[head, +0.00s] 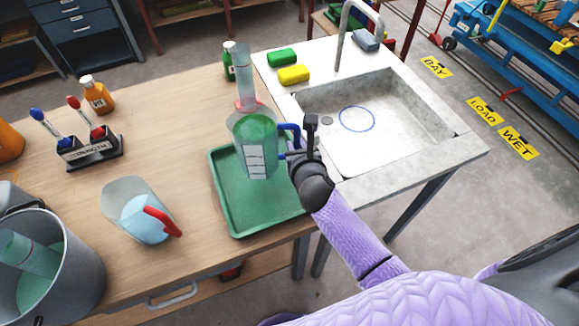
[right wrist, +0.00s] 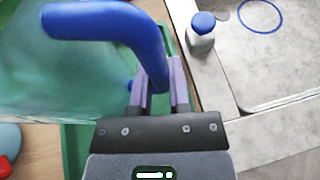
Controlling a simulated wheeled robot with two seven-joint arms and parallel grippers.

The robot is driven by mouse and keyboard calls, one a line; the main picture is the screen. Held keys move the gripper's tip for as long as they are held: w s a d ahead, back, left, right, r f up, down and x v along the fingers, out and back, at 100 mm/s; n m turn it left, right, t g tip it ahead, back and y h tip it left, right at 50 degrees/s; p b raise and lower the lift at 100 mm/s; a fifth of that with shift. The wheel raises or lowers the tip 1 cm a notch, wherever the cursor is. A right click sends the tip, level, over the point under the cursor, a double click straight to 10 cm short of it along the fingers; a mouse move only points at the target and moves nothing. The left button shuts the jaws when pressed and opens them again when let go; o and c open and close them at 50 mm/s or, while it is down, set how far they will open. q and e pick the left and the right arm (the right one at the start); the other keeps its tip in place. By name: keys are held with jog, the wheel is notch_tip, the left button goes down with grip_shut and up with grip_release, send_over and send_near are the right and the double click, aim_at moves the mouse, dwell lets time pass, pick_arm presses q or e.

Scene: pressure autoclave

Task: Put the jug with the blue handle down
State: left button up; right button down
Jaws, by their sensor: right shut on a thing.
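The jug with the blue handle (head: 256,148) is clear, holds green liquid and has a white label. It is upright over the green tray (head: 226,208); I cannot tell whether its base touches the tray. My right gripper (head: 295,147) is shut on the blue handle at the jug's right side. In the right wrist view the blue handle (right wrist: 150,50) runs down between the two fingers (right wrist: 160,95), and the jug's green body (right wrist: 70,75) fills the left. My left gripper is not in view.
A measuring cylinder (head: 243,75) stands behind the jug. The sink (head: 390,140) is at the right. A jug with a red handle (head: 135,205) and a metal bucket (head: 85,265) are at the left. A blue-capped bottle (right wrist: 201,38) stands near the sink.

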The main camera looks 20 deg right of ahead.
notch_tip(320, 180, down, 6)
jog(key=b, duration=0.2)
jog(key=shift+r+b, duration=0.25)
jog(key=shift+b, duration=0.15)
jog(key=shift+r, duration=0.25)
jog(key=shift+f, duration=0.15)
jog(key=c, duration=0.6)
grip_release()
